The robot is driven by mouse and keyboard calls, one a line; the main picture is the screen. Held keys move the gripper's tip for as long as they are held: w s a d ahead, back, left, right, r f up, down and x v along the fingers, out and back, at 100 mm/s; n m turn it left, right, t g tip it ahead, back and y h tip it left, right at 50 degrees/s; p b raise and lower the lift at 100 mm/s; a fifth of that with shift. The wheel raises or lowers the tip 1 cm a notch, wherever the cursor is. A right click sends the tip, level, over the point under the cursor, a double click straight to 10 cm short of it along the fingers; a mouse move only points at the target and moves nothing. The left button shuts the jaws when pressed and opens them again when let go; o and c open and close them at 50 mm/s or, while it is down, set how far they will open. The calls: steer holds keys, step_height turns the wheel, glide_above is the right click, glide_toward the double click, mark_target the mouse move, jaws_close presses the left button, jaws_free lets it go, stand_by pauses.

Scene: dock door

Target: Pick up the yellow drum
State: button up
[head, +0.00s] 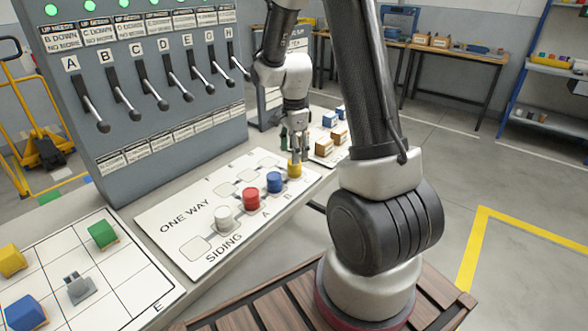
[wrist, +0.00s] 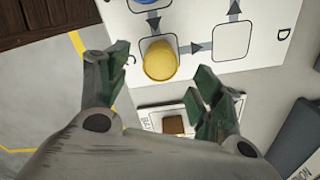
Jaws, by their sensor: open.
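The yellow drum (head: 294,170) stands upright on the white siding board (head: 190,215), at the end of a row of drums. It also shows in the wrist view (wrist: 160,60), seen from above on a marked square. My gripper (head: 294,148) is just above and around the drum's upper part in the head view; contact cannot be told. In the wrist view my gripper (wrist: 162,75) is open, with its green-padded fingers apart on either side of the drum's near edge and nothing held.
A blue drum (head: 274,182), a red drum (head: 251,199) and a white drum (head: 224,218) stand in line beside it. The lever panel (head: 150,80) rises behind the board. A card with brown boxes (head: 325,146) lies beyond the gripper.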

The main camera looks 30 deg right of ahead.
mark_target(294, 167)
step_height(294, 167, down, 7)
steer(key=shift+r, duration=0.2)
steer(key=c, duration=1.2)
